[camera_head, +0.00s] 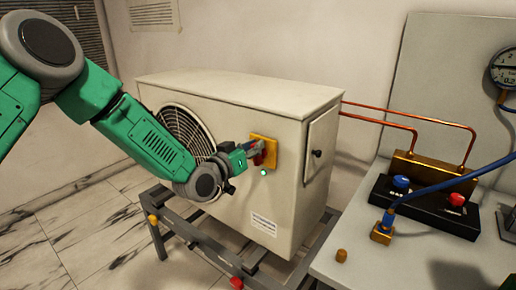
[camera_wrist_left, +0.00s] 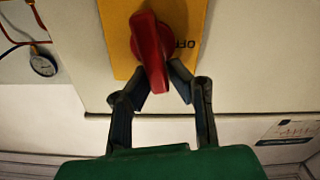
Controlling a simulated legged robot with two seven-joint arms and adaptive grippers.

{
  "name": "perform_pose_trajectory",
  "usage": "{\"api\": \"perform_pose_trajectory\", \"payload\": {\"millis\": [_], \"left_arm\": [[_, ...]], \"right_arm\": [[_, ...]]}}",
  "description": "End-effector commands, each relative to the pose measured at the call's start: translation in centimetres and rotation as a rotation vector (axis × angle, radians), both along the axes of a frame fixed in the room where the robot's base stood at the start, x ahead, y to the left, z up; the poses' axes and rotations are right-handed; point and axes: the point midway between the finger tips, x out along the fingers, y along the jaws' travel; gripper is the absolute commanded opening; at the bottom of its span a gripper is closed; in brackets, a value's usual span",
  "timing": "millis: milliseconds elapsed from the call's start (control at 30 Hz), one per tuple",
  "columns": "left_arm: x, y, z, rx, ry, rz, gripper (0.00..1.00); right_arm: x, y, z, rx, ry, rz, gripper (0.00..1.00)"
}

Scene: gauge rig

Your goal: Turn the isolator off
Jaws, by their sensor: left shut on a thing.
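The isolator is a red rotary handle (camera_wrist_left: 149,45) on a yellow plate (camera_head: 268,146), fixed to the front of a cream outdoor unit (camera_head: 285,205). In the left wrist view the handle's grip runs nearly upright in the picture, tilted slightly. Black "OFF" lettering (camera_wrist_left: 184,43) shows on the plate to the right of the handle, turned sideways. My left gripper (camera_head: 256,151) is at the handle, its two dark fingers shut on the handle's near end. In the head view the gripper partly covers the handle. My right gripper is out of view.
A small green light (camera_head: 264,172) glows below the plate. A dark metal frame (camera_head: 200,232) carries the unit. At right, a grey bench (camera_head: 350,265) holds a black manifold (camera_head: 425,208) with blue and red knobs; copper pipes (camera_head: 405,113) run from the unit towards it.

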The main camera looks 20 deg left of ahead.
Motion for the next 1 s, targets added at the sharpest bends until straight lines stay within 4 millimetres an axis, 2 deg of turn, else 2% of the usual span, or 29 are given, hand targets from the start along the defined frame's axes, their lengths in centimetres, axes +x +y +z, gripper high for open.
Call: {"api": "perform_pose_trajectory", "payload": {"millis": [33,567,1000], "left_arm": [[-0.5,0.3,-1.4,-0.035,0.043,-0.001,0.0],[-0.1,1.3,-2.2,-0.509,0.213,0.003,0.0],[0.1,1.7,-3.2,-0.9,0.352,0.005,0.0]], "right_arm": [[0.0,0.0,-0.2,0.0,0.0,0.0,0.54],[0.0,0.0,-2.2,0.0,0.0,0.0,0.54],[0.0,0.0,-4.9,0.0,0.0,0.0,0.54]]}}
